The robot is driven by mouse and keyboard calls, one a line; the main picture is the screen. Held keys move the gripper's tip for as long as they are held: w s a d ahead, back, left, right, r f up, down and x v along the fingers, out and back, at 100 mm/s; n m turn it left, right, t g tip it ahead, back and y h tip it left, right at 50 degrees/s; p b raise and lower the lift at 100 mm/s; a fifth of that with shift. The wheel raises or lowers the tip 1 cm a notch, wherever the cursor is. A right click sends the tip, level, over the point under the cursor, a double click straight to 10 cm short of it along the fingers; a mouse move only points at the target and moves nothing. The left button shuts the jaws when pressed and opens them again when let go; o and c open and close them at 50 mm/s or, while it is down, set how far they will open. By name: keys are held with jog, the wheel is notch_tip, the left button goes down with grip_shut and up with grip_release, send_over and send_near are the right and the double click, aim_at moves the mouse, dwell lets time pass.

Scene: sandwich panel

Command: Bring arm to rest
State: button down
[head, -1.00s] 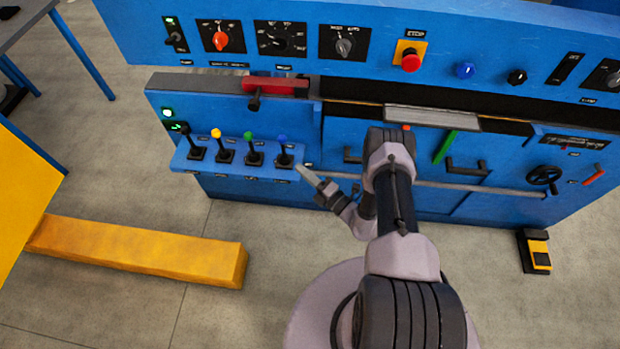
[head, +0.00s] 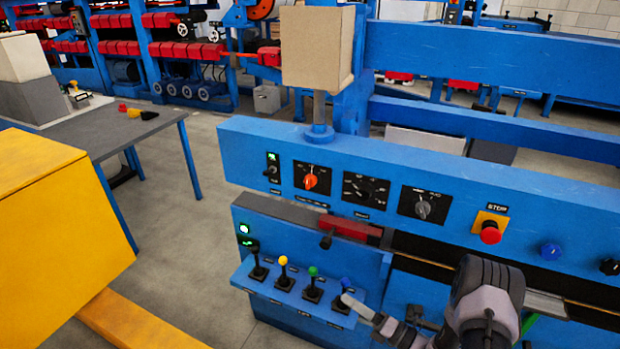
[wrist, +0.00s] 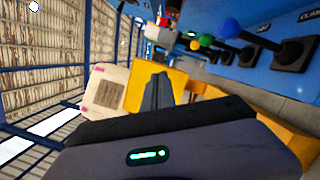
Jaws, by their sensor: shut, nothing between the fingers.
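My gripper (head: 350,301) is shut and empty, its tip just beside the lever with the blue knob (head: 345,283) in the head view. I cannot tell there whether they touch. In the wrist view the shut fingers (wrist: 157,92) point away from the camera with nothing between them, and the blue knob (wrist: 229,28) stands apart to the upper right. My arm (head: 485,305) is bent at the lower right, in front of the blue panel (head: 260,215). Its lower part is out of the picture.
Levers with yellow (head: 283,260), green (head: 313,271) and blue knobs stand on a ledge. A red stop button (head: 490,232) sits on the upper panel. A yellow block (head: 60,210) and grey table (head: 120,130) are at left. Floor between is clear.

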jog(key=s+a+r+n+g, duration=0.5)
jog(key=r+n+g, duration=0.1)
jog(key=r+n, duration=0.35)
jog(key=s+a+r+n+g, duration=0.4)
jog(key=a+r+n+g, duration=0.3)
jog(key=r, duration=0.4)
jog(key=s+d+r+n+t+h, duration=0.3)
jog(key=s+r+n+h, duration=0.2)
jog(key=s+n, duration=0.3)
jog(key=s+d+r+n+t+h, duration=0.3)
jog(key=s+d+r+n+h, duration=0.1)
jog(key=s+n+h, duration=0.3)
jog(key=s+r+n, duration=0.1)
jog(key=n, duration=0.1)
jog(key=shift+s+d+r+n, duration=0.2)
jog(key=shift+s+n, duration=0.15)
jog(key=shift+s, duration=0.05)
